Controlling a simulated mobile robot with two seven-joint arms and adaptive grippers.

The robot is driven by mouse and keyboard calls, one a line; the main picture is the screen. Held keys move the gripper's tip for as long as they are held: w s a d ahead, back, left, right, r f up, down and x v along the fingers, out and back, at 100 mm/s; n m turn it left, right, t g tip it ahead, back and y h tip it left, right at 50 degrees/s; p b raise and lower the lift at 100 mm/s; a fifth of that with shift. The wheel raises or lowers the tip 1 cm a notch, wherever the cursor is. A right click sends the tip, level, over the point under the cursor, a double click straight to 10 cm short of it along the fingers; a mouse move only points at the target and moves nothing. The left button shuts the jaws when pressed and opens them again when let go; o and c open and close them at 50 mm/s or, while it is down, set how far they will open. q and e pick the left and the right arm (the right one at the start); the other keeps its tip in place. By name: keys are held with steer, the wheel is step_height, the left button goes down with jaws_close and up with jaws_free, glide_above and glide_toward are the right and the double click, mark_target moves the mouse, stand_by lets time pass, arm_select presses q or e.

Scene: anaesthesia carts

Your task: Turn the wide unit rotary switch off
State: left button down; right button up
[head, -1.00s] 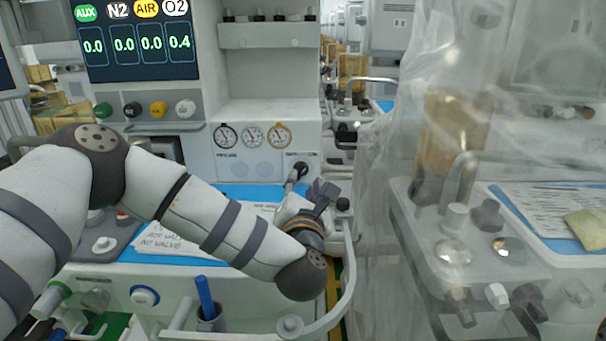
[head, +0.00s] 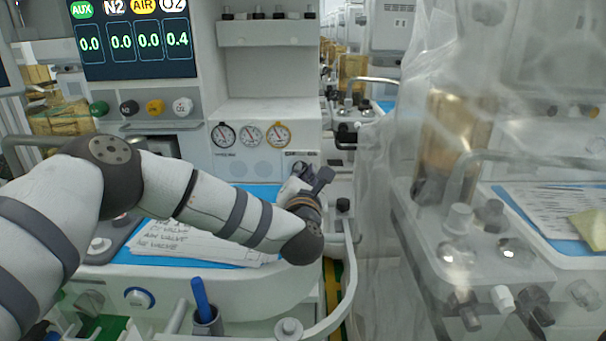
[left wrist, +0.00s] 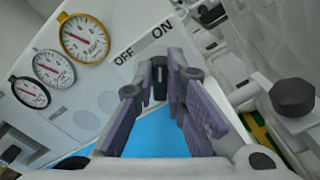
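The wide unit rotary switch (left wrist: 160,80) is a dark, narrow knob on the white front panel, below the OFF and ON lettering, in the left wrist view. Its handle looks roughly upright there, nearer the ON lettering. My left gripper (left wrist: 158,88) is open, with one finger on each side of the knob in this view. I cannot tell whether the fingers touch it. In the head view my left gripper (head: 314,180) is at the panel's lower right and largely covers the switch. My right gripper is not in view.
Three round gauges (head: 250,134) sit left of the switch. A blue worktop mat with a paper note (head: 195,240) lies below my left arm. A curved rail (head: 347,270) bounds the cart's right side. A plastic-covered cart (head: 470,200) stands to the right.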

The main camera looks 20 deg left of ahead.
arm_select(q)
steer(key=shift+f, duration=0.1)
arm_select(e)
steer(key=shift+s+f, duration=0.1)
arm_select(q)
steer(key=n, duration=0.1)
steer(key=n+b, duration=0.1)
steer(key=n, duration=0.1)
steer(key=shift+a+f, duration=0.1)
steer(key=shift+a, duration=0.1)
steer(key=n+b, duration=0.1)
steer(key=n, duration=0.2)
steer(key=shift+s+a+f+n+b, duration=0.1)
steer(key=shift+a+n+b, duration=0.05)
steer(key=shift+n+b, duration=0.2)
steer(key=n+b, duration=0.3)
steer(key=n, duration=0.1)
steer(key=shift+a, duration=0.2)
steer(key=shift+s+a+n+b, duration=0.1)
steer(key=shift+n+b, duration=1.4)
steer(key=shift+n, duration=0.15)
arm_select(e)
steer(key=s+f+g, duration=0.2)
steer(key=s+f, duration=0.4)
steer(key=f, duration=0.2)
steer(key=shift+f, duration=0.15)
arm_select(q)
steer(key=shift+r, duration=0.2)
